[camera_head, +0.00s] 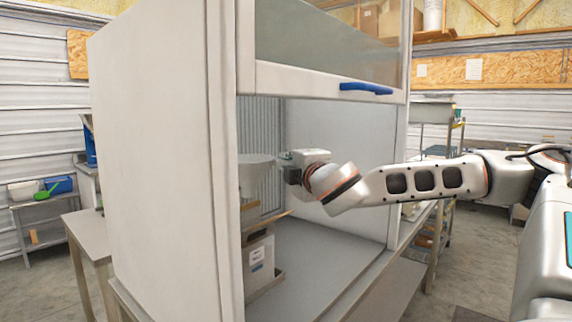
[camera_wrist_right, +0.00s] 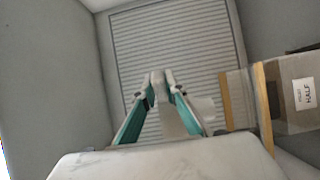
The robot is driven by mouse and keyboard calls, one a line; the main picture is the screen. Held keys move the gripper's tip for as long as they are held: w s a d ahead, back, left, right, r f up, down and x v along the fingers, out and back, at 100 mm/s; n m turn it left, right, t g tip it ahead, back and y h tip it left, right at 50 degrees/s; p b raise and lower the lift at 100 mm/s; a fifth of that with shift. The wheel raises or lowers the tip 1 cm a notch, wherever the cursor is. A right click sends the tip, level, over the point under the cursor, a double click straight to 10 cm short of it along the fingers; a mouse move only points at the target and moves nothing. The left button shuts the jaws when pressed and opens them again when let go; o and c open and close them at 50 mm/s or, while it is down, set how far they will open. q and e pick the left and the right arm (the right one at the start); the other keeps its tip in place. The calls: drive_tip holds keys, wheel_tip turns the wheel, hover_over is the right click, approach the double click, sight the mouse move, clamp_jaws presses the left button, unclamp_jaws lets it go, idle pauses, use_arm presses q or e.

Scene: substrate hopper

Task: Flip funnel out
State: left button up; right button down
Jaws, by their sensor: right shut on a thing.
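The pale grey funnel (camera_head: 257,176) stands inside the white hood, above the hopper (camera_head: 259,258) with a white label. My right gripper (camera_head: 284,167) reaches in through the hood's front opening and meets the funnel's right side. In the right wrist view the teal fingers of my right gripper (camera_wrist_right: 162,84) are close together on a thin pale part of the funnel (camera_wrist_right: 176,115). Most of the funnel is hidden there. The hopper (camera_wrist_right: 290,95) shows at the right of that view, with a wooden strip and a label. My left gripper is out of view.
The hood's side wall (camera_head: 160,160) stands at left. Its glass sash (camera_head: 320,40) with a blue handle (camera_head: 366,88) is raised above my right arm. The hood's floor (camera_head: 325,255) is clear right of the hopper. A bench (camera_head: 78,228) stands left of the hood.

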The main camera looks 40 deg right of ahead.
drive_tip(key=shift+a+f, duration=0.25)
drive_tip(key=c, duration=2.3)
unclamp_jaws()
drive_tip(key=shift+c, duration=0.2)
drive_tip(key=o, duration=0.3)
drive_tip(key=shift+s+r, duration=0.2)
drive_tip(key=shift+s, duration=0.1)
drive_tip(key=shift+w, duration=0.1)
drive_tip(key=v, duration=0.7)
drive_tip(key=shift+s, duration=0.25)
drive_tip(key=shift+f, duration=0.1)
